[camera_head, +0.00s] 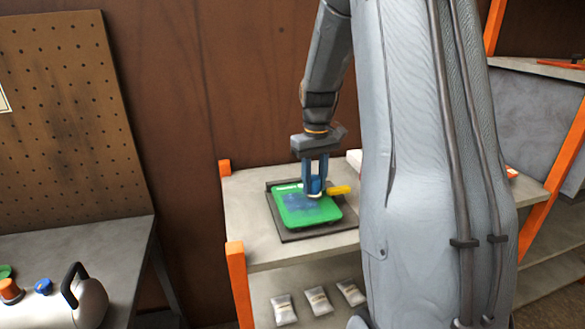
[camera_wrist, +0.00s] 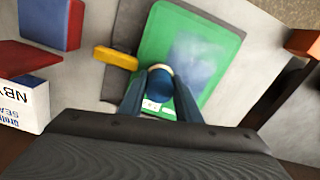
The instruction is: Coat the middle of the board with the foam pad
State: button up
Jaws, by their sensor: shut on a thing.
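A green board (camera_head: 310,211) lies on a dark mat (camera_head: 288,235) on the shelf top, and it also shows in the wrist view (camera_wrist: 157,42). A bluish, cloudy patch (camera_wrist: 195,60) covers part of the board's middle. My gripper (camera_head: 315,190) points down over the board, shut on a small blue foam pad (camera_wrist: 160,72) with a pale underside. The pad is at or just above the board's surface, near one edge of the patch; I cannot tell whether it touches. My fingers hide part of the pad.
A yellow block (camera_head: 339,190) lies at the board's right edge. In the wrist view a blue-and-red block (camera_wrist: 52,22) and a white printed box (camera_wrist: 22,103) stand to the left. Orange shelf posts (camera_head: 236,255) stand at the corners. Several white packets (camera_head: 318,300) lie on the lower shelf.

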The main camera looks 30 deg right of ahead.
aim_at(314, 178)
notch_tip(314, 178, up, 3)
jog(key=shift+a+p, duration=0.15)
jog(key=shift+p, duration=0.45)
jog(key=shift+r+p, duration=1.9)
jog(key=shift+r, duration=0.55)
